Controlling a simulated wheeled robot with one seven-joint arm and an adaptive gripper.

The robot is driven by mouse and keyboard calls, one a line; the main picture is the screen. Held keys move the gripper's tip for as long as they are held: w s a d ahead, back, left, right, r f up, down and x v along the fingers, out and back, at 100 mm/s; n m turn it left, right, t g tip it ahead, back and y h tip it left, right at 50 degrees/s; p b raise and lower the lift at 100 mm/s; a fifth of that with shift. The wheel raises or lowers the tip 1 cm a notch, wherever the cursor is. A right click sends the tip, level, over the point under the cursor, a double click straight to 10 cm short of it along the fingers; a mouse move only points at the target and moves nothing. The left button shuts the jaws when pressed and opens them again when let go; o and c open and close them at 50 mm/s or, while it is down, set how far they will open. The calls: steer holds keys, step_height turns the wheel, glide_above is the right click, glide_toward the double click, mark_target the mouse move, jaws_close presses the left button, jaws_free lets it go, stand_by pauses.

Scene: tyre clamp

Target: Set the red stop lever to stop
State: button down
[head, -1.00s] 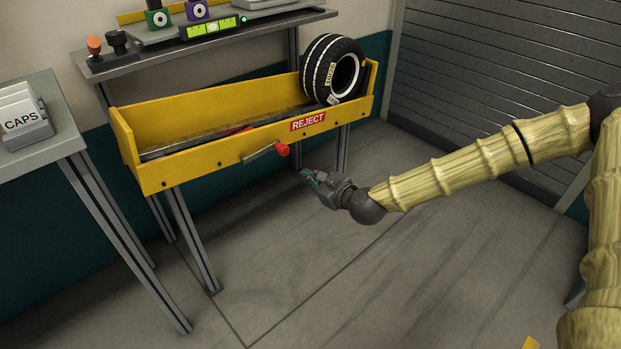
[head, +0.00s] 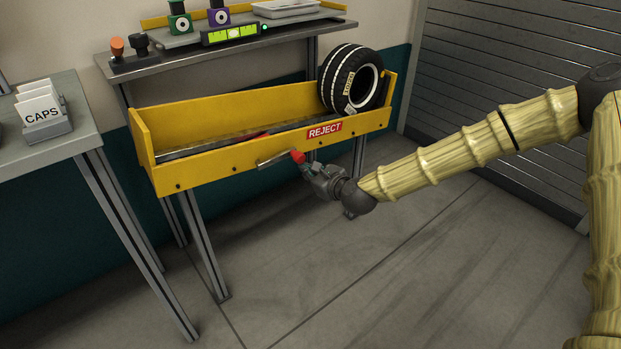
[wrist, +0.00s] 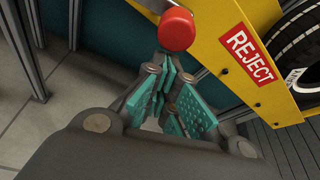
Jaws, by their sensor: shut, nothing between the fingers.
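The red stop lever has a grey arm (head: 273,162) and a red knob (head: 298,156) on the front face of the yellow reject trough (head: 215,167). The arm lies close to level, rising slightly towards the knob at its right end. In the wrist view the red knob (wrist: 176,28) is just beyond my fingertips. My gripper (head: 308,171) is shut and empty, just below and right of the knob. Its teal finger pads (wrist: 172,95) show in the wrist view. Whether the fingertips touch the knob I cannot tell.
A tyre (head: 351,80) sits at the trough's right end, near the REJECT label (head: 324,131). Behind is a shelf (head: 170,74) with a green-lit level gauge (head: 230,35). A table with a CAPS holder (head: 48,133) stands at left. The floor in front is clear.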

steer(key=shift+r, duration=0.35)
stand_by(0.3)
